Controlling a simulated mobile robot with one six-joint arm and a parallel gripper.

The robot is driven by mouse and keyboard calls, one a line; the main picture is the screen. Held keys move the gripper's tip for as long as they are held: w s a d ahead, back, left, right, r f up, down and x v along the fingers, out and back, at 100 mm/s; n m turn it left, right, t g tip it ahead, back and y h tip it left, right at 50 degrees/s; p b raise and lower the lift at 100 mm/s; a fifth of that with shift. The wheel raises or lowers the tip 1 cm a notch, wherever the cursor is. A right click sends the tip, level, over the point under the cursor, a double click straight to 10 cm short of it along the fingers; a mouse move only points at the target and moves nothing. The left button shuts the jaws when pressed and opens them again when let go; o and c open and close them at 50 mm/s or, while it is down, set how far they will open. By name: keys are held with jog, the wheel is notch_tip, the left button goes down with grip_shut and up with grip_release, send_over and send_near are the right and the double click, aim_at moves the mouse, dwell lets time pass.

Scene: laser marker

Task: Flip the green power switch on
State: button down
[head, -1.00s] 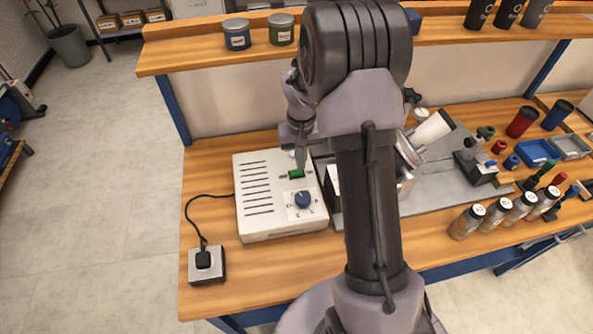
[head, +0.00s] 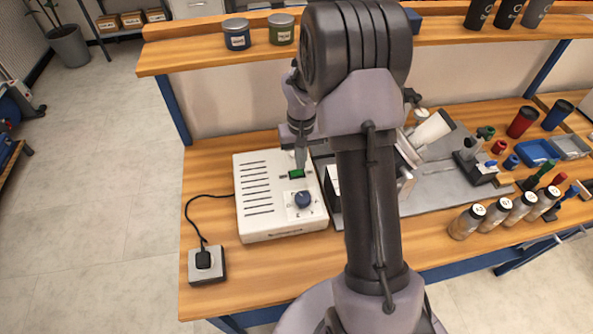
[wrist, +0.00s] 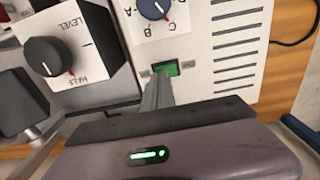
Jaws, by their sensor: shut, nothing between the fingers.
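The green power switch (head: 296,174) sits on top of a white box (head: 246,216) with a row of vent slots and a blue knob (head: 303,199). In the wrist view the switch (wrist: 167,69) shows as a green rocker in a dark frame. My gripper (head: 301,160) is shut and empty, pointing down at the switch. In the wrist view its fingertips (wrist: 162,78) overlap the lower left part of the switch. I cannot tell whether they touch it. The tips hide part of the rocker.
A black cable runs from the white box to a plug in a grey socket block (head: 206,265) at the left. A black LEVEL knob (wrist: 46,56) is on the neighbouring device. A shelf (head: 200,60) with tins overhangs the bench's back. Bottles (head: 467,222) stand at the right.

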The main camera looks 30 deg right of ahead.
jog(key=shift+f+b, duration=0.75)
jog(key=shift+f, duration=0.25)
dwell(0.5)
jog(key=shift+r, duration=0.1)
notch_tip(320, 180, up, 7)
jog(key=p, duration=0.5)
jog(key=shift+p, duration=0.4)
